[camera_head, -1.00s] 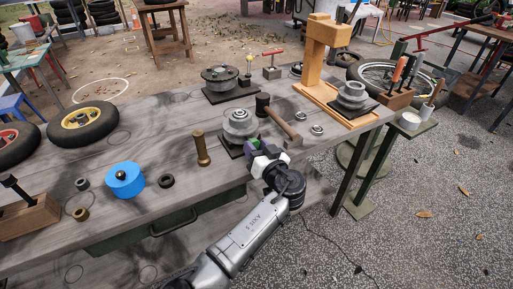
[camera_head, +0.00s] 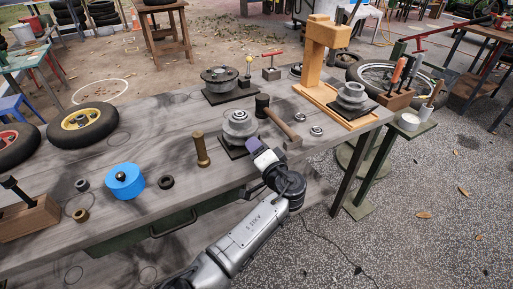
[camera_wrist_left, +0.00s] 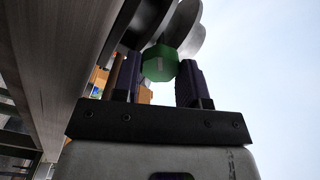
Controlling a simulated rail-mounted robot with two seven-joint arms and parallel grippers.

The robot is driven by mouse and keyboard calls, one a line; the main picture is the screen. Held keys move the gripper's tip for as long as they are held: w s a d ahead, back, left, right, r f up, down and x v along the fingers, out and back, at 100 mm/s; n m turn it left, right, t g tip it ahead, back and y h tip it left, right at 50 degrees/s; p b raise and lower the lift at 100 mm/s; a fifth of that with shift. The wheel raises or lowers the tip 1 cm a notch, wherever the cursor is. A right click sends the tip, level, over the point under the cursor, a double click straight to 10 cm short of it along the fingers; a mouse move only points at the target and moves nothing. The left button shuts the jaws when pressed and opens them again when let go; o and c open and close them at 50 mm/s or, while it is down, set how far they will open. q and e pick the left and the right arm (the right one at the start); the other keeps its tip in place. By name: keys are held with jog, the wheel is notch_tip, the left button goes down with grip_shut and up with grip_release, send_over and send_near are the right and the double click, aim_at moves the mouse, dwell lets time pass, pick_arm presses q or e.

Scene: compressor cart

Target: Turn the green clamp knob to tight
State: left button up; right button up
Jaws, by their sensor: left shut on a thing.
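The green clamp knob (camera_wrist_left: 160,63) is a faceted block on the side of a grey round metal stack, seen in the left wrist view. In the head view this stepped metal stack (camera_head: 238,125) stands on a dark plate at the front of the bench, and the knob is hidden behind my gripper. My left gripper (camera_head: 256,149) is at the front right of the stack. Its dark purple fingers stand on both sides of the knob in the wrist view and are shut on it. My right gripper is not in view.
A hammer (camera_head: 284,124) lies just behind and right of the stack, and a brass post (camera_head: 201,150) stands to its left. A blue cylinder (camera_head: 124,181) and dark ring (camera_head: 166,182) are farther left. A wooden stand (camera_head: 316,60) is at the back right.

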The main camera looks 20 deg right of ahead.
pick_arm(q)
jog(key=m, duration=0.4)
jog(key=shift+p, duration=0.35)
jog(key=shift+m, duration=1.7)
jog(key=o, duration=0.9)
jog(key=shift+s+d+f+p, duration=0.15)
jog(key=shift+s+p, duration=1)
jog(key=shift+s, duration=1.15)
jog(key=shift+s+d+r+p, duration=0.15)
jog(key=shift+s+p, duration=0.95)
jog(key=shift+s, duration=1.2)
jog(key=shift+s+d+f+p, duration=0.1)
jog(key=shift+s+d+p, duration=0.15)
jog(key=shift+s+p, duration=1.5)
